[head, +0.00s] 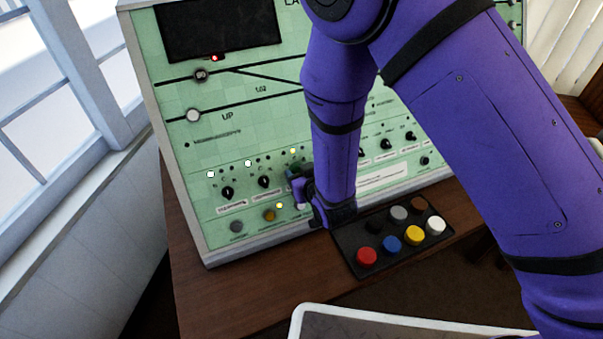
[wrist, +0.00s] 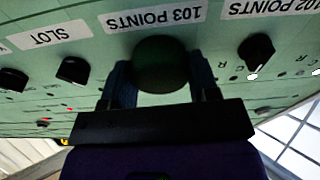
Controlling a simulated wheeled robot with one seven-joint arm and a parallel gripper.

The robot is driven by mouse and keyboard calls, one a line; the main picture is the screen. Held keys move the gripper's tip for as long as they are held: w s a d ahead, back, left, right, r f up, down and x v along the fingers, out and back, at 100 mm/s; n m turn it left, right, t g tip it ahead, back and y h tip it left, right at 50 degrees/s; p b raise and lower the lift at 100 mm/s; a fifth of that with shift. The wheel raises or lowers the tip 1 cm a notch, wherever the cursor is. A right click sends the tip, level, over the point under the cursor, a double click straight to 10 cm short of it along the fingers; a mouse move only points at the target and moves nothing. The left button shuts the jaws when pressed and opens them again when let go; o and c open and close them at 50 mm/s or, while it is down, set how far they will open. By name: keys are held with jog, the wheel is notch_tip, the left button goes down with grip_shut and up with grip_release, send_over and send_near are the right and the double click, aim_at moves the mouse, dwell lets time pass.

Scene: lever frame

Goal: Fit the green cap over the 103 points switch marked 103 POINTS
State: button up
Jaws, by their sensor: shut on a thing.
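The green cap (wrist: 160,64) sits between the two fingers of my gripper (wrist: 162,82), which is shut on it. In the wrist view the cap is dark and faces the green panel, right beside the 103 POINTS label (wrist: 152,20). The 103 points switch itself is hidden behind the cap. I cannot tell whether the cap touches or surrounds it. In the head view my gripper (head: 298,180) is at the lower part of the panel, and the cap is not clearly visible there.
The green lever-frame panel (head: 190,165) carries a row of black knobs, one (wrist: 257,50) by the 102 POINTS label (wrist: 255,8). A black tray (head: 346,240) with several coloured caps, including a red one (head: 367,257), lies on the wooden desk (head: 240,290) right of my gripper.

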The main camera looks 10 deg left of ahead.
dwell(0.4)
jog(key=o, duration=1.3)
jog(key=shift+c, duration=0.2)
jog(key=shift+r, duration=0.1)
jog(key=r+v, duration=0.1)
jog(key=v, duration=0.6)
jog(key=shift+s, duration=0.15)
jog(key=shift+d+r, duration=0.1)
